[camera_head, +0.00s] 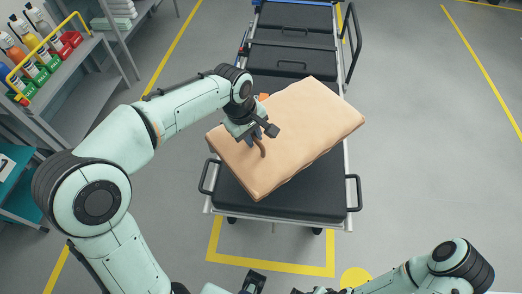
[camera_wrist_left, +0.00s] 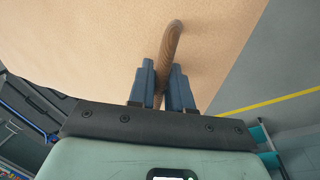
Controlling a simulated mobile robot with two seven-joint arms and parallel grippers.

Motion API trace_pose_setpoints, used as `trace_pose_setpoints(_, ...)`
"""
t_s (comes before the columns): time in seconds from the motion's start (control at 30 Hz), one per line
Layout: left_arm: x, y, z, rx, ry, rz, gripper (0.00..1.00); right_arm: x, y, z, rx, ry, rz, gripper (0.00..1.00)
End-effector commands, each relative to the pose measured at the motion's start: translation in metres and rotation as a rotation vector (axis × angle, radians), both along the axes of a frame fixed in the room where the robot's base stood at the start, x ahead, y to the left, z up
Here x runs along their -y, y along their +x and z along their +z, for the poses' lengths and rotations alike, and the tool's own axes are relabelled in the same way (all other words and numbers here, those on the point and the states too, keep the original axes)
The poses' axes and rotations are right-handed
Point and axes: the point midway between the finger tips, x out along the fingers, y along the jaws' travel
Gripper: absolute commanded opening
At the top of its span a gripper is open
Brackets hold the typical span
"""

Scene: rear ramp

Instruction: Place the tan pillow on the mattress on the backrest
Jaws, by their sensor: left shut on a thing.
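The tan pillow (camera_head: 312,112) is a large flat slab lying askew over the black mattress (camera_head: 285,196) of a wheeled stretcher. It covers the middle of the mattress; I cannot tell whether it touches it. My left gripper (camera_head: 257,138) is at the pillow's left side, shut on its brown looped handle. The left wrist view shows the blue fingers (camera_wrist_left: 161,88) on either side of the handle (camera_wrist_left: 173,42), against the tan surface. The dark upper section, seemingly the backrest (camera_head: 290,58), is bare beyond the pillow. My right arm shows at the bottom right; its fingers are not clear.
The stretcher has side rails (camera_head: 353,42) and black handles (camera_head: 353,192) at its near corners. Shelves (camera_head: 70,95) with coloured bottles and bins stand at the left. A small orange thing (camera_head: 263,97) shows at the pillow's far left edge. The floor at the right is clear.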

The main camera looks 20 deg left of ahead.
Motion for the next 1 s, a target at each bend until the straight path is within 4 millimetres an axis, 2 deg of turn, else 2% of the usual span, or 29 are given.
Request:
trace_pose_setpoints(0.03,0.0,-0.001,-0.017,-0.005,0.0,0.001,0.0,0.0,-0.002,-0.005,-0.002,0.0,0.0,0.43)
trace_pose_setpoints(0.1,0.0,-0.001,-0.036,-0.005,0.0,0.001,0.0,0.0,-0.003,-0.008,-0.004,0.0,0.0,0.43)
trace_pose_setpoints(0.4,-0.001,-0.001,-0.109,-0.003,0.001,0.001,0.0,0.0,-0.006,-0.018,-0.008,0.0,0.0,0.43)
trace_pose_setpoints(0.5,-0.001,0.0,-0.122,-0.001,0.001,0.001,0.0,0.0,-0.007,-0.02,-0.009,0.0,0.0,0.43)
trace_pose_setpoints(0.67,-0.001,0.0,-0.133,0.0,0.001,0.001,0.0,0.0,-0.007,-0.021,-0.009,0.0,0.0,0.43)
trace_pose_setpoints(0.9,-0.001,0.0,-0.167,-0.002,0.001,0.001,0.0,0.0,-0.009,-0.026,-0.01,0.0,0.0,0.43)
trace_pose_setpoints(1.0,-0.001,0.0,-0.172,0.001,0.0,0.001,0.0,0.0,-0.009,-0.026,-0.01,0.0,0.0,0.43)
